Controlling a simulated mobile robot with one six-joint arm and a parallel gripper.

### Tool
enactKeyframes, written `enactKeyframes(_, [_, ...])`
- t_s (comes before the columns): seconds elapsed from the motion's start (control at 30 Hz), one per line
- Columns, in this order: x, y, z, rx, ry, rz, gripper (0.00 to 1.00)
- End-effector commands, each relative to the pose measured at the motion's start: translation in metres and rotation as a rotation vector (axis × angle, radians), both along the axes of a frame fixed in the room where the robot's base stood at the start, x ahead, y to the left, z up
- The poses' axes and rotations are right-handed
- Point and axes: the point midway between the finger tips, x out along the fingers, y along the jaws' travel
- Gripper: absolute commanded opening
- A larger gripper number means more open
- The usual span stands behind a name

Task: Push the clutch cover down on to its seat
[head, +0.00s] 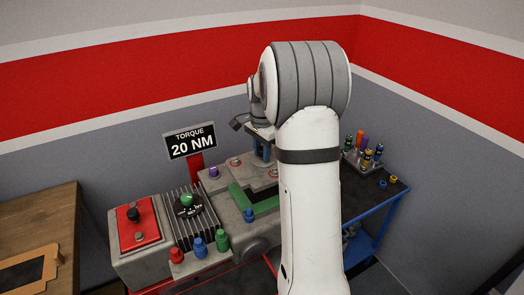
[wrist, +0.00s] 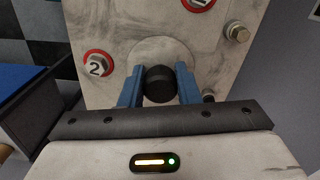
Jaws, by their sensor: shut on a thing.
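The clutch cover looks to be the grey metal plate with red-ringed number marks and a black round knob. It fills the upper wrist view (wrist: 120,40) and shows behind the green strip in the head view (head: 222,183). My gripper (wrist: 160,84) is shut on the black knob (wrist: 158,84), with one blue finger on each side of it. In the head view my gripper (head: 262,152) points down at the plate, partly hidden by my arm. A green angled strip (head: 264,207) shows in front of the plate. I cannot tell whether the cover touches its seat.
A torque sign reading 20 NM (head: 192,142) stands behind the engine block. Red, blue and green caps (head: 200,246) line its front left. A bit rack (head: 362,157) stands on the cart at the right. A wooden bench (head: 45,225) is at the far left.

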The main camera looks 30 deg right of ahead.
Motion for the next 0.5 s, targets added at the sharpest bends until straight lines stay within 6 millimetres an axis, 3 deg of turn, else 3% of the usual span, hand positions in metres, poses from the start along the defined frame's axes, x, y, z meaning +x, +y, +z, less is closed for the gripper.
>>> enactKeyframes(0.5, [0.0,0.0,-0.044,0.0,0.0,-0.001,0.0])
